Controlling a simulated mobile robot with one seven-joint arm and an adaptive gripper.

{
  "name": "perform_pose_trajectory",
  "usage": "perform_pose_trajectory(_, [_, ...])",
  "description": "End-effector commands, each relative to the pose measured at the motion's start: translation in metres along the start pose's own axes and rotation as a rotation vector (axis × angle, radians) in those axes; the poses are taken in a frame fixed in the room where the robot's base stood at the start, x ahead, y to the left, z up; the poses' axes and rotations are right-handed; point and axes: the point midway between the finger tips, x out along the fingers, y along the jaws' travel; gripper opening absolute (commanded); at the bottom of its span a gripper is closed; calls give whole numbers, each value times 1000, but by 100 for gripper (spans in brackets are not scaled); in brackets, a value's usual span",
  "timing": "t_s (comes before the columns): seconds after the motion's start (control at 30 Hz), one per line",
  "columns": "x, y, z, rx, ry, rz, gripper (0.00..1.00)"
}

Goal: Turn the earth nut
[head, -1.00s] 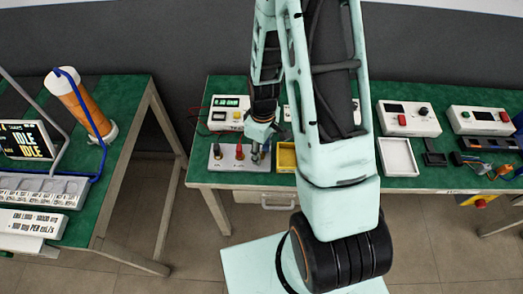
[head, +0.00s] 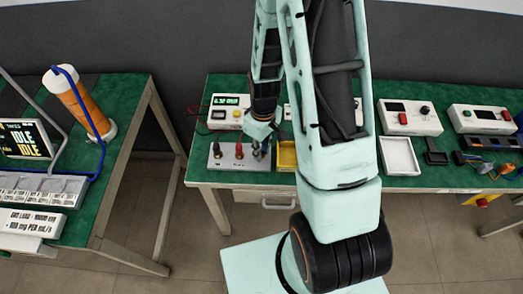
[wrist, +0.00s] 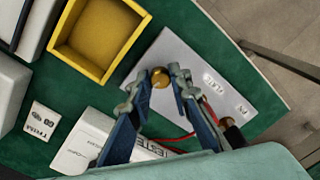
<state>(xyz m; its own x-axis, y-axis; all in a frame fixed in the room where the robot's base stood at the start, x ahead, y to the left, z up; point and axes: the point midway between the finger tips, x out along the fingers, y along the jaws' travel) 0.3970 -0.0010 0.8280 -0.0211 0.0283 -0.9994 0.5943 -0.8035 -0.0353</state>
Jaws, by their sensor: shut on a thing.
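The earth nut looks to be the round brass knob (wrist: 160,77) on the pale terminal plate (wrist: 210,60). In the wrist view my gripper (wrist: 161,80) has one fingertip on each side of this knob and is shut on it. In the head view my gripper (head: 262,150) points down at the right end of the terminal plate (head: 225,163). The knob is hidden by the fingers there. A red terminal (head: 239,152) and a dark terminal (head: 217,151) stand to its left. The nut's turn angle cannot be read.
A yellow tray (head: 287,156) stands close to the right of my gripper. A meter (head: 228,112) with a lit green display stands behind the plate. A red lead (wrist: 170,138) runs near the fingers. A white tray (head: 399,157) lies farther right.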

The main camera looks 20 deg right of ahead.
Motion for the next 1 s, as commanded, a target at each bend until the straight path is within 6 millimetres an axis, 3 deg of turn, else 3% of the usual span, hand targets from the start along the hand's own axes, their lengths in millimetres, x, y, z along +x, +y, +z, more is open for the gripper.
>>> perform_pose_trajectory(1.0, [0,-1,0,947,34,1,0])
